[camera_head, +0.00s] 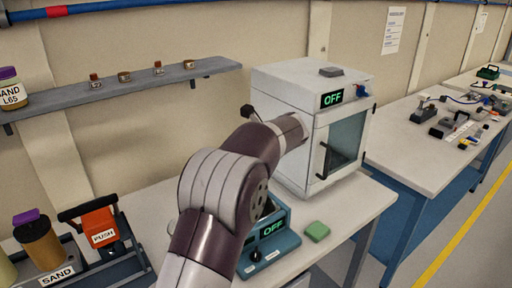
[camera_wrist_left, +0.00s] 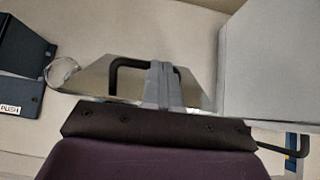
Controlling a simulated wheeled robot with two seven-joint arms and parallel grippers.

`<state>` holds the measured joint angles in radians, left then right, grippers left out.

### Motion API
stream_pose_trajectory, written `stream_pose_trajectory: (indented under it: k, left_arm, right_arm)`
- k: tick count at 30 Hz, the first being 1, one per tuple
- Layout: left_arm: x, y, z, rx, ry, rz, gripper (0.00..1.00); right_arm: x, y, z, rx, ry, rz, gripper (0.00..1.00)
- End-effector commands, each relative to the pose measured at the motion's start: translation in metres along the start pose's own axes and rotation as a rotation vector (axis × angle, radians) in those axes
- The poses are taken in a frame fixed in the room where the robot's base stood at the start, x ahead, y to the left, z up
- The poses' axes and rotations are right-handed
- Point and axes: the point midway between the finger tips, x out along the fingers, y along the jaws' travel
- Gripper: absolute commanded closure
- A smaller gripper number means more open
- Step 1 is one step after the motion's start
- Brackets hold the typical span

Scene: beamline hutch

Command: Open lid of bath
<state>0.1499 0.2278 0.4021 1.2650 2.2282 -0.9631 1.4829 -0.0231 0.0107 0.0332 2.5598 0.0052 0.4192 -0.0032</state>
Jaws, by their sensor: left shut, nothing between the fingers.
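The bath (camera_head: 265,245) is a teal box with a green "OFF" display on the bench; my left arm covers much of it in the head view. In the left wrist view a shiny metal plate, apparently its lid (camera_wrist_left: 100,78), carries a black bar handle (camera_wrist_left: 128,62). In the head view this gripper is hidden behind my arm. My right gripper is not in view.
The white oven (camera_head: 290,95), showing "OFF", stands close to the right of my left wrist. A green block (camera_head: 316,231) lies beside the bath. The orange PUSH device (camera_head: 100,226) and sand jar (camera_head: 40,243) are at left. A wall shelf (camera_head: 130,85) hangs above.

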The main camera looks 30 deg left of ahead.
Motion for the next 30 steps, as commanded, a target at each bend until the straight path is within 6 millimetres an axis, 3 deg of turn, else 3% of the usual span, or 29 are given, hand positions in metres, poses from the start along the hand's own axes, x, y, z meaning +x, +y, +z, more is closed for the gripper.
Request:
stream_pose_trajectory:
  k: [1,12,30]
  left_arm:
    - [-0.001,0.001,0.013,0.001,0.003,0.005,1.0]
    - [0.029,0.0,0.049,0.001,0.0,0.003,1.0]
    - [0.047,-0.001,0.064,0.001,-0.002,0.002,1.0]
  right_arm:
    - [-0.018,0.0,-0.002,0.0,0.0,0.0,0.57]
    - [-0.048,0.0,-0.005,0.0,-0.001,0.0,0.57]
    - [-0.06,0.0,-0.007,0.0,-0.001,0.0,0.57]
